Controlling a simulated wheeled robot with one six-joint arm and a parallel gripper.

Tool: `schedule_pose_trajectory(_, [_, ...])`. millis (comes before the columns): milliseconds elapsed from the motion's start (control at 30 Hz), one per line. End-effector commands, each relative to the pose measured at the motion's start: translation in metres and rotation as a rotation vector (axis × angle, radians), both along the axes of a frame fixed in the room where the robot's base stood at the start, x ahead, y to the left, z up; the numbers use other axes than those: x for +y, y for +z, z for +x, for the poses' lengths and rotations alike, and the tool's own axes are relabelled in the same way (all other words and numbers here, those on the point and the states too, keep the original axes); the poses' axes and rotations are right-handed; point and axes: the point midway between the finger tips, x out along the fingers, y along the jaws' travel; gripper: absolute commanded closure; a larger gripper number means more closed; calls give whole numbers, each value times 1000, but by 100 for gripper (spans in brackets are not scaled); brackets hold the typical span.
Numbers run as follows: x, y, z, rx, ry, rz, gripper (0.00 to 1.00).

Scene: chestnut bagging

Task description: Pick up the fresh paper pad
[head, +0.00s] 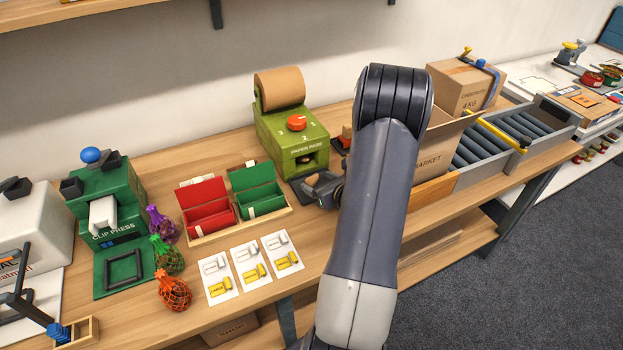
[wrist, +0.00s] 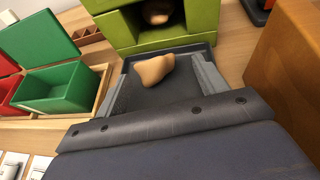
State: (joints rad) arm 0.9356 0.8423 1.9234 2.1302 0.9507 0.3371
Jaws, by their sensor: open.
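The fresh paper pad (wrist: 152,70) is a crumpled tan piece. It lies on the dark tray (wrist: 205,48) in front of the green paper pads machine (wrist: 125,28). My gripper (wrist: 162,66) is open, with one grey finger to the left of the pad and one to the right. The pad looks apart from both fingers. In the head view my gripper (head: 325,188) is low in front of the green machine (head: 285,135), and my arm hides part of that area.
Red (head: 207,208) and green (head: 256,190) open boxes stand in a wooden tray left of my gripper. A cardboard market box (head: 432,160) stands close on the right. Several label cards (head: 250,265) and net bags lie on the bench at the left.

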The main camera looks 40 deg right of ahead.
Motion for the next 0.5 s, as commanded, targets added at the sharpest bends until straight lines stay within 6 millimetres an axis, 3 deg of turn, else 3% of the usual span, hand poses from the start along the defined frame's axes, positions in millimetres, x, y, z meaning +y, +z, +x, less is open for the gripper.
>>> schedule_pose_trajectory(200, [2, -9, 29, 1, 3, 0, 32])
schedule_pose_trajectory(500, [1, -12, 34, 1, 1, 0, 32])
